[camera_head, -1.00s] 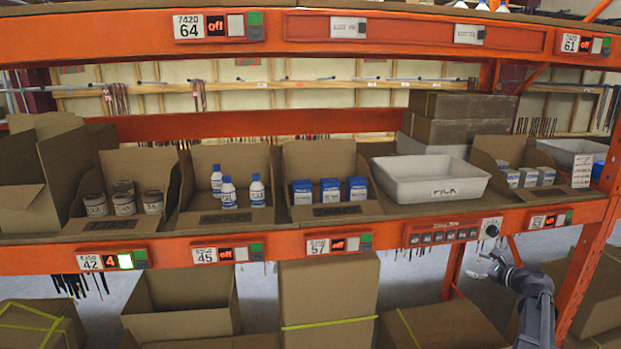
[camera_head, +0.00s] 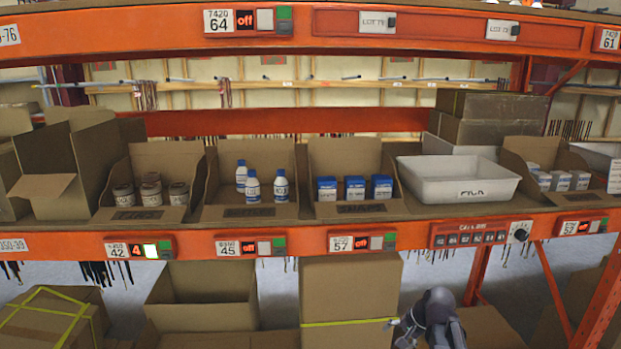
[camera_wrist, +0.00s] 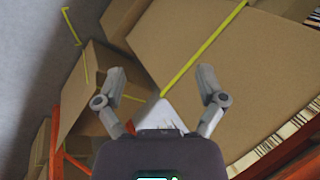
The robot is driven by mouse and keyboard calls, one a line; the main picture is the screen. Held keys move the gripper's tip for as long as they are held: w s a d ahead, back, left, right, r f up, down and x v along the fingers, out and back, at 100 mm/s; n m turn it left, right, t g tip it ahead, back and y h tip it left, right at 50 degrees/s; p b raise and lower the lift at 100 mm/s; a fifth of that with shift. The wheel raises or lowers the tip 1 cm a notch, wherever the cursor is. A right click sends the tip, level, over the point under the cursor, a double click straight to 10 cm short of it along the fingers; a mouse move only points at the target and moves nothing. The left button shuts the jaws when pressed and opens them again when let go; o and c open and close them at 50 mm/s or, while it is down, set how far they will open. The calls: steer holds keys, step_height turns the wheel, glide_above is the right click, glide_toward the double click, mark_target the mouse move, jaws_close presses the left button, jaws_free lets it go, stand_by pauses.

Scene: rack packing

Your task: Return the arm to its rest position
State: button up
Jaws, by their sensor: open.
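My gripper (camera_wrist: 160,85) is open and empty in the wrist view, its two grey fingers spread apart. Cardboard boxes (camera_wrist: 180,40) with yellow straps lie beyond the fingers, and nothing is between the fingertips that I can see held. In the head view part of my arm shows at the bottom, right of centre, in front of the lower boxes and below the shelf edge. The fingers are mostly hidden there behind the arm.
An orange rack shelf (camera_head: 300,243) holds open bins of jars (camera_head: 150,191), white bottles (camera_head: 252,187) and blue boxes (camera_head: 354,187), and a white PICK tray (camera_head: 457,190). Large cardboard boxes (camera_head: 350,285) stand below. An orange post (camera_head: 478,275) is right of my arm.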

steer(key=s+a+f+n+g+h, duration=0.2)
steer(key=s+a+n, duration=0.4)
steer(key=s, duration=0.4)
steer(key=shift+s+a+f+n+g+h, duration=0.2)
steer(key=shift+n+g+h, duration=0.4)
steer(key=shift+h, duration=0.6)
steer(key=shift+w, duration=0.1)
